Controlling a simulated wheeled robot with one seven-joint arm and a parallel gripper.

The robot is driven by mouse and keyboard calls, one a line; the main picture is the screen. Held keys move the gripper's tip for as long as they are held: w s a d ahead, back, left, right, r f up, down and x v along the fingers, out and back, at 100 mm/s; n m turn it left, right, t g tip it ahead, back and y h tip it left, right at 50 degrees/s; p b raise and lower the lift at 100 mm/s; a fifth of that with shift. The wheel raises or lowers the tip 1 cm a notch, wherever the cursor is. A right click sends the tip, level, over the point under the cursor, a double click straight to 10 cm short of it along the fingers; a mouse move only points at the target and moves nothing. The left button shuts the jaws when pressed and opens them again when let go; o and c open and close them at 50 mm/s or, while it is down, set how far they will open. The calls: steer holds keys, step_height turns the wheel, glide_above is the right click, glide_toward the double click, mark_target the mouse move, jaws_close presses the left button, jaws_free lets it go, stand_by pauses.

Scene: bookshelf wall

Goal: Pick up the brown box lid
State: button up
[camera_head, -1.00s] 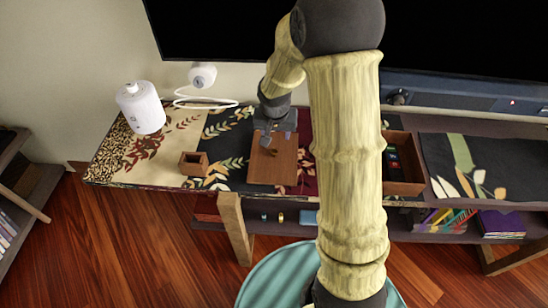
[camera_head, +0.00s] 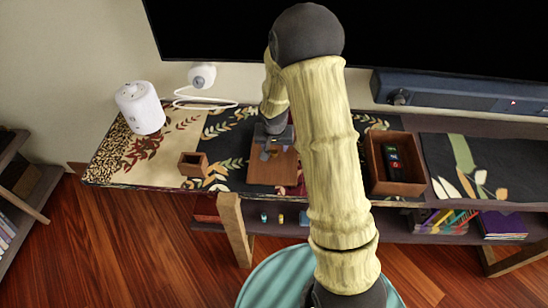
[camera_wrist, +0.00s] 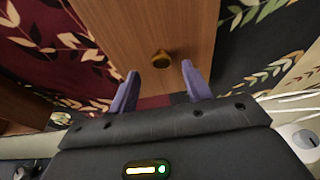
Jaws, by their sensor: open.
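The brown box lid (camera_head: 268,173) is a flat wooden panel lying on the patterned runner on the shelf top. My gripper (camera_head: 272,150) is over the far part of the lid in the head view. In the wrist view my gripper (camera_wrist: 158,78) has its two purple fingers apart, with the knob ahead of and between the fingertips. Nothing is between the fingers. The height gap to the knob is hard to tell.
An open brown box (camera_head: 379,184) with dark items stands to the right. A white cable (camera_head: 205,103) lies near the wall, below a large black screen (camera_head: 400,30).

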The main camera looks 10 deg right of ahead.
mark_target(274, 152)
steer(key=x, duration=0.3)
steer(key=shift+w+a+f, duration=0.1)
steer(key=shift+a+f, duration=0.05)
stand_by(0.3)
jaws_close()
